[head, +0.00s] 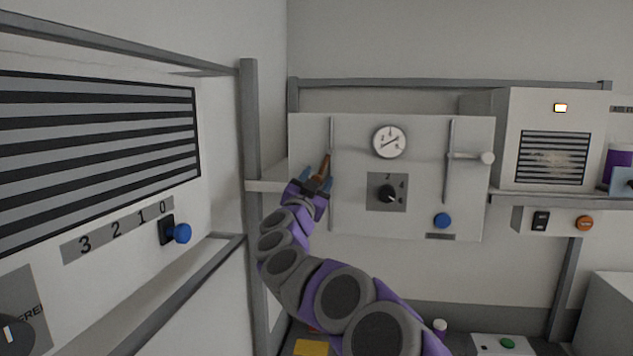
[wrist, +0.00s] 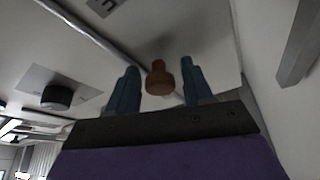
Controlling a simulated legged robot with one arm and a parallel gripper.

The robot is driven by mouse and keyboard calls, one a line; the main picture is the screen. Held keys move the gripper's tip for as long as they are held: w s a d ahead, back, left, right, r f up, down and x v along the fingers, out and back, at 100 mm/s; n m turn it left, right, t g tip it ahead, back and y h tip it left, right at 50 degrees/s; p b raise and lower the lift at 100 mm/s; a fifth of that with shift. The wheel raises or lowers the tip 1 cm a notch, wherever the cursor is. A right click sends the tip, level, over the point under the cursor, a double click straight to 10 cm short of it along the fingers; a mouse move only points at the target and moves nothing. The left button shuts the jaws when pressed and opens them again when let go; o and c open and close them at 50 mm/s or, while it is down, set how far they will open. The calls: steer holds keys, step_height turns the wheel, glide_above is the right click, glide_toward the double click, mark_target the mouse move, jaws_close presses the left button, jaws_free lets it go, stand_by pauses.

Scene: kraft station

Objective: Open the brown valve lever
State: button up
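The brown valve lever (head: 324,164) is on the left part of the white panel, by a vertical grey slot. In the wrist view its rounded brown end (wrist: 158,80) shows between my two blue fingers. My gripper (head: 318,181) is at the lever's lower end in the head view. In the wrist view my gripper (wrist: 159,70) is open, with a visible gap on each side of the brown end. I cannot tell whether a finger touches it. The gripper hides the lower part of the lever in the head view.
A grey post (head: 250,200) stands close left of my arm. A striped unit (head: 95,150) is at far left.

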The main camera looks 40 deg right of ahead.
jaws_close()
steer(key=shift+s+d, duration=0.1)
stand_by(0.4)
steer(key=shift+s+d+f+n+t+y, duration=0.1)
steer(key=shift+s+d+n+t, duration=0.15)
steer(key=shift+n, duration=0.4)
steer(key=shift+s+d+f+n+t+y, duration=0.15)
steer(key=shift+n+t, duration=0.2)
steer(key=shift+n, duration=0.35)
steer(key=shift+s+d+r+n+t+y, duration=0.1)
steer(key=shift+s+n+t, duration=0.15)
steer(key=shift+n, duration=0.4)
steer(key=shift+w, duration=0.1)
steer(key=shift+o, duration=0.6)
jaws_free()
steer(key=shift+f, duration=0.1)
steer(key=shift+a, duration=0.1)
